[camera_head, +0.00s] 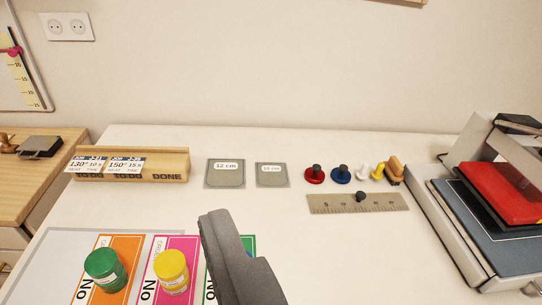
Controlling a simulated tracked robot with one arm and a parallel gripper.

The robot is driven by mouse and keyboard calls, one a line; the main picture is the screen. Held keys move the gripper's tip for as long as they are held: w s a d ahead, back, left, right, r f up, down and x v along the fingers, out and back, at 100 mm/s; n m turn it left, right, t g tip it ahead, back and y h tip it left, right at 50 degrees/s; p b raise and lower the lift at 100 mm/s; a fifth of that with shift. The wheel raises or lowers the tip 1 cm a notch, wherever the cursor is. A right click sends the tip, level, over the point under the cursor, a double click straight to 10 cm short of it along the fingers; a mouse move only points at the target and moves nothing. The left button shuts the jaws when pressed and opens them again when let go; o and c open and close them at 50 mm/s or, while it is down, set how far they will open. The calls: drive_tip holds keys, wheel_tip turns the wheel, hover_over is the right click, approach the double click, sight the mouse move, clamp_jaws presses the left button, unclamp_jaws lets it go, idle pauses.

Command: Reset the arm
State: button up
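My gripper (232,250) shows as a dark grey shape rising from the bottom middle in the head camera view. It is above the front of the white table (330,250) and covers part of a green-edged card (249,243). Only one finger-like part shows, so I cannot tell whether it is open or shut. I see nothing held at its tip.
A green jar (105,268) and a yellow jar (171,270) stand on cards at the front left. A wooden rack (160,163), ruler (335,204) and several small knobbed pieces are further back. A heat press (500,215) stands right. The table's middle right is clear.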

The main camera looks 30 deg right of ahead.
wheel_tip(320, 180, up, 6)
drive_tip(key=p, duration=0.6)
drive_tip(key=shift+w+r, duration=0.1)
idle(0.7)
